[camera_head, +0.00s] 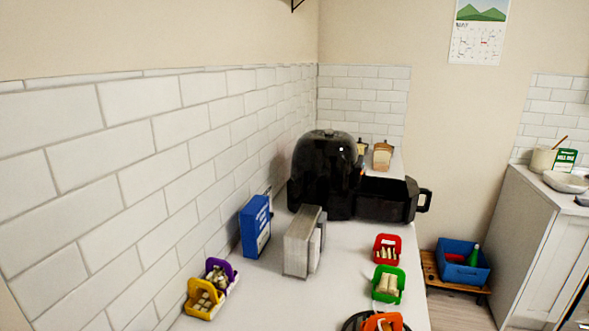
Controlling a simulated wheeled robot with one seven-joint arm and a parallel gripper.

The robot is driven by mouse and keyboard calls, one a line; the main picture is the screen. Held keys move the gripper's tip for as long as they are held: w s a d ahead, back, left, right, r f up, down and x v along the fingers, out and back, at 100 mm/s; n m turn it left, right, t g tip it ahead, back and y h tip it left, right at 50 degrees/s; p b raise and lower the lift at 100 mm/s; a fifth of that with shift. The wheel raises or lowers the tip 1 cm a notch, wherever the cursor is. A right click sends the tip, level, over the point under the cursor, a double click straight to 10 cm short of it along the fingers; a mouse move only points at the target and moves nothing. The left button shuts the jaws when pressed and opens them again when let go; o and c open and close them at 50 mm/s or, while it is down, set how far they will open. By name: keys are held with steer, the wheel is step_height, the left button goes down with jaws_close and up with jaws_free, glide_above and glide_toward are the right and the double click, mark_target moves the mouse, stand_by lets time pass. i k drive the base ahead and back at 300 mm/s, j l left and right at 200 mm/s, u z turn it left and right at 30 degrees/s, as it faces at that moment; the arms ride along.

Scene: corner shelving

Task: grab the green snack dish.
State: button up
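The green snack dish (400,284) stands on the white counter near its right edge, with pale, light-brown pieces of food in it. It sits between a red snack dish (396,239) behind it and an orange dish (370,322) in front, which is cut by the bottom edge of the picture. My gripper is not in view, and nothing touches the green dish from above.
A black air fryer (325,165) with its drawer (385,205) pulled out stands behind. A metal dispenser (298,245), a blue box (250,228), yellow (204,312) and purple (232,270) dishes stand left. The counter (335,275) middle is clear. A blue bin (450,252) sits lower right.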

mark_target(388, 289)
steer(key=i+l+u, duration=0.35)
steer(key=l+u, duration=0.15)
steer(key=l, duration=0.25)
steer(key=i+l+u, duration=0.2)
steer(key=l, duration=0.2)
steer(key=l+u, duration=0.25)
steer(key=l, duration=0.2)
steer(key=i+l+u, duration=0.25)
steer(key=l, duration=0.25)
steer(key=l+z, duration=0.2)
steer(key=l, duration=0.65)
steer(key=k+l+z, duration=0.1)
steer(key=z, duration=0.25)
steer(key=i+l, duration=0.05)
steer(key=l, duration=0.05)
